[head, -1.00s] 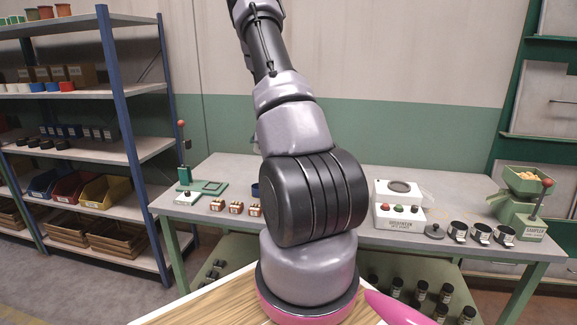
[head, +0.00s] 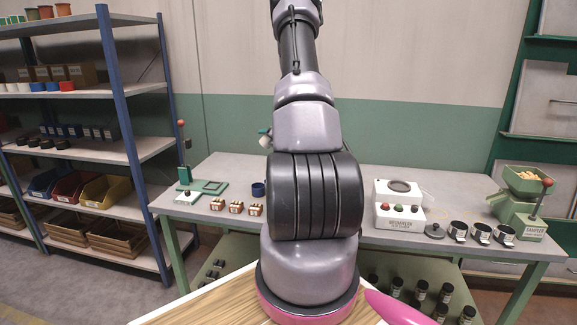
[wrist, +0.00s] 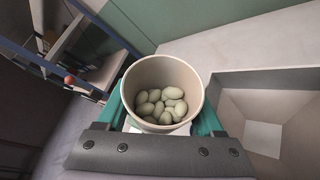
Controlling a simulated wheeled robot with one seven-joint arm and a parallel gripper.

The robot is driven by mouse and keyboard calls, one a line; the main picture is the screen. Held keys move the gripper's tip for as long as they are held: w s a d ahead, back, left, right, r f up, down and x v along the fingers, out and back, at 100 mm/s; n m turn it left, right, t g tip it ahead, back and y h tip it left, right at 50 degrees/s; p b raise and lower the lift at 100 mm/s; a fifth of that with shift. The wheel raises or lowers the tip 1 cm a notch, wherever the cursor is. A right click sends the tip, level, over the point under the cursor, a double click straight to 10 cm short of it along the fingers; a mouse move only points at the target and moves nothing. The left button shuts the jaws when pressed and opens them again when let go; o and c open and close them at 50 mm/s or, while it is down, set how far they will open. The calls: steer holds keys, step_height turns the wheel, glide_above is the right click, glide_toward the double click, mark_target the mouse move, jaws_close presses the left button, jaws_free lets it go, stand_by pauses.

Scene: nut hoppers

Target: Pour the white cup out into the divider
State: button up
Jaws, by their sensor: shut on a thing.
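The white cup (wrist: 165,70) shows in the wrist view with its mouth facing the camera. Several pale greenish nuts (wrist: 160,103) lie in its bottom. My gripper (wrist: 162,115) has teal fingers on both sides of the cup and is shut on it. A grey hopper (wrist: 232,95) with sloping walls and a pale square floor is at the right of the wrist view, beside the cup and apart from it; it looks like the divider. It looks empty where visible. In the head view my arm hides most of the gripper, the cup and the hopper.
A grey workbench (head: 335,210) runs along the wall. Blue-post shelving (head: 125,120) stands at left.

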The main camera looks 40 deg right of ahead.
steer(key=m+t, duration=0.1)
steer(key=r+m+t, duration=0.1)
steer(key=m, duration=0.1)
steer(key=shift+d+r+y, duration=0.1)
steer(key=shift+r+y, duration=0.05)
steer(key=shift+y, duration=0.15)
steer(key=shift+s+f+m+t, duration=0.1)
steer(key=shift+f+m+t, duration=0.15)
steer(key=shift+m+t, duration=0.25)
stand_by(0.6)
steer(key=shift+s+d+r+m+t+p, duration=0.15)
steer(key=shift+s+d+r+m+p, duration=0.1)
steer(key=shift+d+m, duration=0.15)
steer(key=shift+s+d+r+m+t+p, duration=0.15)
steer(key=shift+d+m+p, duration=0.1)
steer(key=shift+m, duration=0.15)
steer(key=shift+s+d+r+m+t+p, duration=0.2)
steer(key=shift+r+m+t+p, duration=0.25)
steer(key=shift+m, duration=0.75)
stand_by(0.6)
steer(key=shift+s+d+r+m+t+h, duration=0.15)
steer(key=shift+d+r+m+t+h, duration=0.15)
steer(key=shift+m, duration=0.4)
steer(key=shift+s+d+r+m+t+h, duration=0.1)
steer(key=shift+d+r+m+t+h, duration=0.2)
steer(key=shift+m, duration=0.4)
stand_by(0.5)
